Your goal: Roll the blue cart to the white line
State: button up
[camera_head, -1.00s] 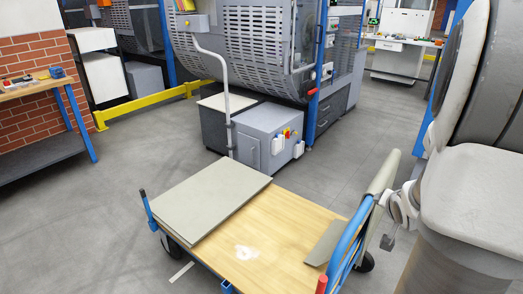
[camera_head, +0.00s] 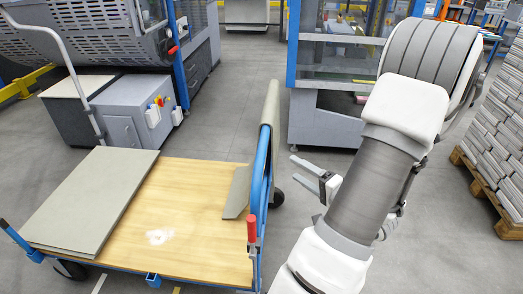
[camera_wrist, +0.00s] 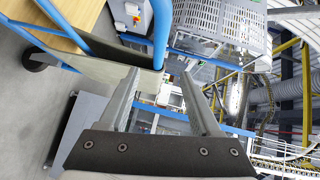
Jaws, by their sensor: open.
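The blue cart (camera_head: 185,205) has a wooden deck, a blue tube handle (camera_head: 258,185) at its right end and dark wheels. A grey board (camera_head: 95,200) lies on the deck's left part, and a grey panel leans at the handle. The wrist view shows the handle (camera_wrist: 160,35) just beyond the fingers. My gripper (camera_head: 296,168) is open and empty, to the right of the handle and apart from it. Its two fingers (camera_wrist: 160,73) point toward the handle in the wrist view. A short white line (camera_head: 98,284) shows on the floor at the cart's near left side, partly cut off.
A grey machine with a control cabinet (camera_head: 125,118) stands behind the cart. A blue-framed glass cabinet (camera_head: 335,115) stands at the back centre. Stacked newspapers (camera_head: 495,135) on a wooden pallet are at the right. Open grey floor lies right of the cart.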

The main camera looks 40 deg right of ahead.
aim_at(262, 148)
jog(key=w+b, duration=0.1)
jog(key=w, duration=0.4)
jog(key=w+d+f+b, duration=0.1)
jog(key=w, duration=0.4)
jog(key=w+d+f+b, duration=0.1)
jog(key=w, duration=0.4)
jog(key=shift+w+f, duration=0.1)
jog(key=shift+w, duration=0.25)
grip_shut()
dwell(0.6)
